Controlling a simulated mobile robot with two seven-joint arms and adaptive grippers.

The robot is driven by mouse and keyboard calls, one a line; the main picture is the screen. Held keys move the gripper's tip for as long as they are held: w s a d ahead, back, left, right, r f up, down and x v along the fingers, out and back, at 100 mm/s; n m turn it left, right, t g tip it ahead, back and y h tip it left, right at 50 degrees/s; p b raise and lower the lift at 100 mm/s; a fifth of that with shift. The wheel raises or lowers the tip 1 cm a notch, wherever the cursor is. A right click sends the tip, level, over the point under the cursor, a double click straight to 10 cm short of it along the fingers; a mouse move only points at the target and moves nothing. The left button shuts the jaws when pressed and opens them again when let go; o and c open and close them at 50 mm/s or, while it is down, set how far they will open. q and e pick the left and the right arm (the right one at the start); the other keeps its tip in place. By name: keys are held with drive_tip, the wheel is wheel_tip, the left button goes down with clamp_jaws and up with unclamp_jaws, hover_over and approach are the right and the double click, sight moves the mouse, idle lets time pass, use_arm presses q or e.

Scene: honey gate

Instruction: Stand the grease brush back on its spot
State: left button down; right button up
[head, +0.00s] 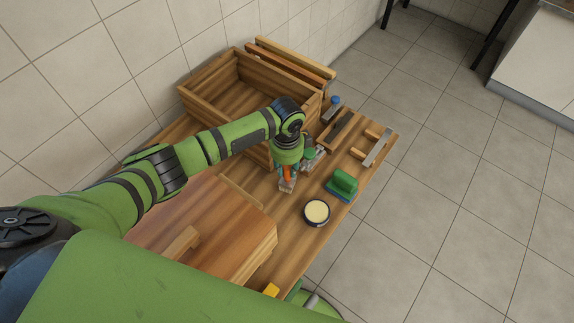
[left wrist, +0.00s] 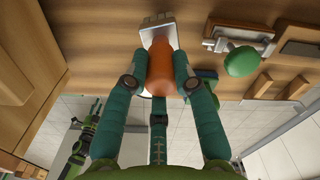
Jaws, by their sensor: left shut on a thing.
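The grease brush has an orange handle and a pale grey head. My left gripper (head: 288,172) is shut on the orange handle (left wrist: 160,75), with its teal fingers on either side. The brush's grey head (head: 287,185) points down at the wooden bench (head: 290,222), in front of the open wooden crate. It also shows in the left wrist view (left wrist: 158,30). I cannot tell whether the head touches the bench. No marked spot for the brush can be made out. My right gripper is not in view.
A tin of pale grease (head: 317,211) and a green-and-blue block (head: 342,184) stand right of the brush. The open crate (head: 205,99) is behind, a large wooden box (head: 190,225) left. A green-knobbed metal tool (left wrist: 240,62) is close by. Wooden racks (head: 373,148) line the far end.

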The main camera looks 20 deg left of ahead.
use_arm(q)
drive_tip(key=shift+f+b, duration=0.65)
drive_tip(key=shift+f, duration=0.4)
drive_tip(key=c, duration=0.9)
unclamp_jaws()
drive_tip(key=shift+c, duration=0.2)
wheel_tip(320, 180, up, 8)
drive_tip(key=p, duration=0.8)
drive_tip(key=shift+r+p, duration=0.1)
drive_tip(key=shift+p, duration=0.3)
